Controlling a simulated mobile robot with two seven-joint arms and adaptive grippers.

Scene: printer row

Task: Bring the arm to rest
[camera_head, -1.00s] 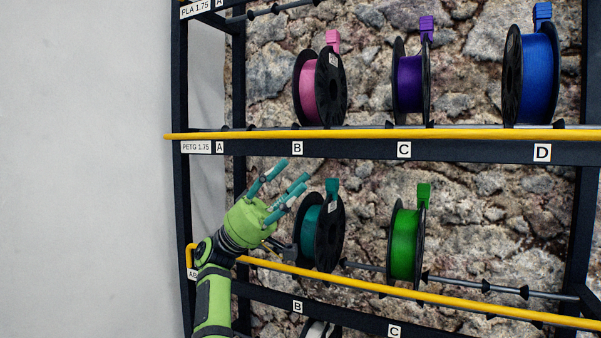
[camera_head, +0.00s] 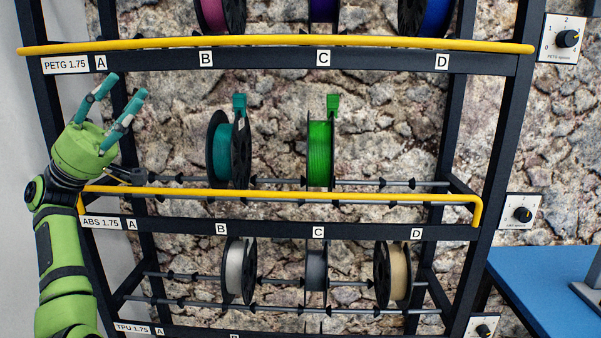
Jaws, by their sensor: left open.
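My left arm comes up from the lower left. My left gripper (camera_head: 118,108) is a green hand with teal fingers, open and empty, pointing up and to the right. It is in front of the left end of the rack, just above the yellow bar (camera_head: 290,194) of the ABS row. The teal spool (camera_head: 221,150) stands to the right of the hand, apart from it. My right arm and gripper do not show.
The dark rack holds a green spool (camera_head: 320,150) and, lower down, white (camera_head: 236,271), grey (camera_head: 316,272) and tan (camera_head: 398,272) spools. Dial boxes (camera_head: 562,38) are on the right. A blue table (camera_head: 535,285) stands at the lower right.

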